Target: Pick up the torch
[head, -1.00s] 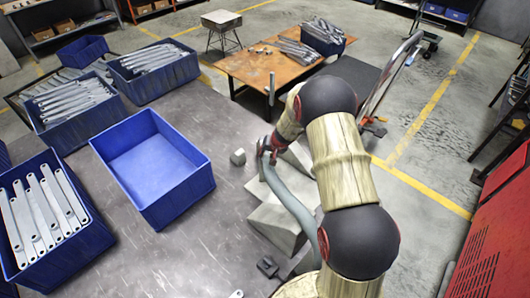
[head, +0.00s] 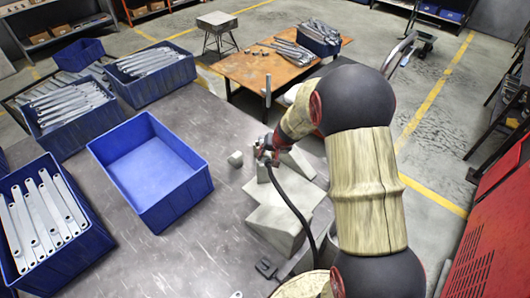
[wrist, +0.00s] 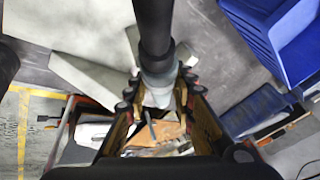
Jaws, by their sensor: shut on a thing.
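The torch shows in the wrist view as a dark shaft (wrist: 153,30) with a pale grey collar (wrist: 157,65), between the two fingers. My gripper (wrist: 158,88) is shut on it. In the head view my gripper (head: 267,152) is above the far end of the grey blocks, and a thin black hose (head: 286,197) hangs from it in a curve toward the table's near right side. The torch body is mostly hidden by my gripper in the head view.
Grey angular blocks (head: 278,222) stand under and beside my gripper. An empty blue bin (head: 150,168) stands farther left, with bracket-filled bins beyond. A rusty table (head: 262,70) is behind.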

